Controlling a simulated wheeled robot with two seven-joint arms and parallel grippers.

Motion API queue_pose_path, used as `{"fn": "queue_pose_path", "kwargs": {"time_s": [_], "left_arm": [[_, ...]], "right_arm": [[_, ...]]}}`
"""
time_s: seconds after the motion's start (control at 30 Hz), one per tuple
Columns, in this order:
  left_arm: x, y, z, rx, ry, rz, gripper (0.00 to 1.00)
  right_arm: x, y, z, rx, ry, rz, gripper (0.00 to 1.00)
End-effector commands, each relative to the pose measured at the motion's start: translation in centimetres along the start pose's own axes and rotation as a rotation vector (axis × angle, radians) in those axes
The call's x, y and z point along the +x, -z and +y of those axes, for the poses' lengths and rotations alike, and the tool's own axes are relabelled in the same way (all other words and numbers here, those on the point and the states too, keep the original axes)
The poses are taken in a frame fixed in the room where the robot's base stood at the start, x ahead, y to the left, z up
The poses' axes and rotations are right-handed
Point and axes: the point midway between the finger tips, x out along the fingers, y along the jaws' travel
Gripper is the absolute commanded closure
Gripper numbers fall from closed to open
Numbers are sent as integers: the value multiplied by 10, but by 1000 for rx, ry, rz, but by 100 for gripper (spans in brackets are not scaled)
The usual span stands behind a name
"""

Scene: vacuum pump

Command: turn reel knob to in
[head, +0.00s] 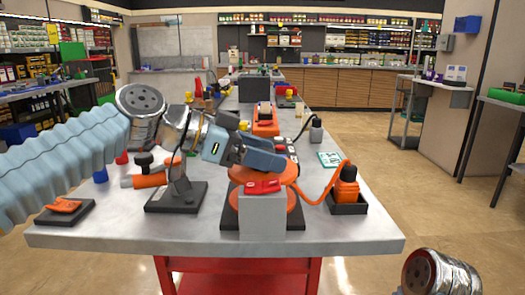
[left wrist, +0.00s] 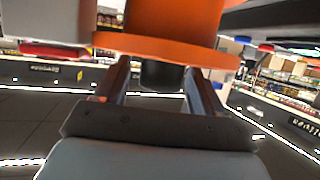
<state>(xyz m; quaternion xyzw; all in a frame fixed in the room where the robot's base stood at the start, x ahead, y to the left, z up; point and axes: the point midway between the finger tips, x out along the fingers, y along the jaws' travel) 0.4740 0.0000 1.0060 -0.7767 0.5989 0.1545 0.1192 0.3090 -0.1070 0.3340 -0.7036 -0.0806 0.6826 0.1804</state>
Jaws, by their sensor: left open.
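The orange reel (head: 293,205) stands on a dark base (head: 229,216) at the front of the workbench, partly hidden by my left gripper and a grey block (head: 262,218). A red knob-like piece (head: 263,187) sits on top of that block; I cannot tell which way it is set. My left gripper (head: 284,159) is open above the reel, behind the red piece. In the left wrist view, its two fingers (left wrist: 160,83) are apart, with an orange round part (left wrist: 165,45) and a black cylinder (left wrist: 160,76) beyond and between them. Contact cannot be told. My right gripper is out of view.
An orange hose runs right to an orange bottle-like part (head: 346,188) in a black tray (head: 349,208). A metal stand on a dark plate (head: 176,199) is left of the reel. A green-white card (head: 330,159) lies behind. The bench's front right corner is clear.

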Motion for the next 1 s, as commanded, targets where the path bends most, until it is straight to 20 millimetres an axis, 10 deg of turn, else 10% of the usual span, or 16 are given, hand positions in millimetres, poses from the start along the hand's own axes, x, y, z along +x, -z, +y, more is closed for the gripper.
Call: {"fn": "queue_pose_path", "kwargs": {"time_s": [0.13, 0.47, 1.0], "left_arm": [[0, 0, 0, 0, 0, 0, 31], [0, 0, 0, 0, 0, 0, 81], [-1, 0, 0, 106, -253, 0, 82]], "right_arm": [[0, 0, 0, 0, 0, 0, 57], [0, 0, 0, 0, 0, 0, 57], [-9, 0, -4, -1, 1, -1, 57]]}}
